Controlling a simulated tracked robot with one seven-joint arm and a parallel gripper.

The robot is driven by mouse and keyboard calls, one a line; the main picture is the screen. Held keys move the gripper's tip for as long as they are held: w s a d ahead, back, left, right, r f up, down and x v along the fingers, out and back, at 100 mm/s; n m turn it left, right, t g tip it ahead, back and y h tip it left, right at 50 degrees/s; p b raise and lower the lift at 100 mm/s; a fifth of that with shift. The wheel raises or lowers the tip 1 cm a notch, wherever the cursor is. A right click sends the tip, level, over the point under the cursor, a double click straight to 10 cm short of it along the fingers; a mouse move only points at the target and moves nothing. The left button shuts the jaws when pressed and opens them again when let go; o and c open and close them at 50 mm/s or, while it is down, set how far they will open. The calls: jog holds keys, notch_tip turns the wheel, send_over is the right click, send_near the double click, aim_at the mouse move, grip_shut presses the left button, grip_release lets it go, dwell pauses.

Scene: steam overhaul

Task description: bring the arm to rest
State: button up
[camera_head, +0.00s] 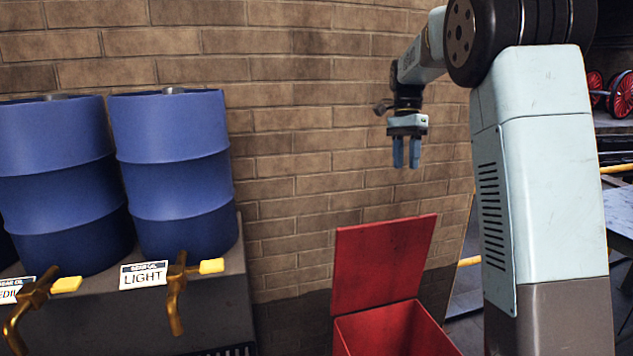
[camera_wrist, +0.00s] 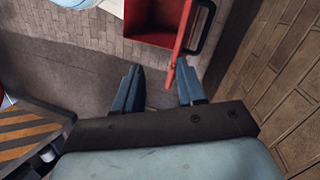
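My gripper (camera_head: 406,154) hangs from my raised arm in front of the brick wall, with its fingers pointing down. In the wrist view the two blue fingers (camera_wrist: 158,92) stand apart with nothing between them. The gripper is above an open red bin (camera_head: 390,330), whose lid (camera_head: 380,262) stands up against the wall side. The bin also shows in the wrist view (camera_wrist: 150,38), beyond the fingertips. The gripper does not touch the bin or its lid.
Blue drums (camera_head: 172,150) with brass taps (camera_head: 176,290) stand on a dark stand (camera_head: 215,310) at the left. The brick wall (camera_head: 300,130) is close behind my gripper. Red wheels (camera_head: 620,95) and a metal table (camera_head: 620,210) are at the right.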

jog(key=s+d+r+n+t, duration=0.1)
jog(key=s+r+n+t, duration=0.15)
jog(key=s, duration=0.65)
jog(key=s+d+r+n+t, duration=0.1)
jog(key=s+n+t, duration=0.15)
jog(key=s, duration=0.75)
jog(key=s+f+n+t, duration=0.1)
jog(key=s+f+n, duration=0.2)
jog(key=s, duration=0.5)
jog(key=s+a+f+n+t, duration=0.1)
jog(key=s+f+n+t, duration=0.1)
jog(key=s+f, duration=0.2)
jog(key=shift+s+a+n+t, duration=0.3)
jog(key=shift+s+n, duration=0.1)
jog(key=shift+s, duration=1.45)
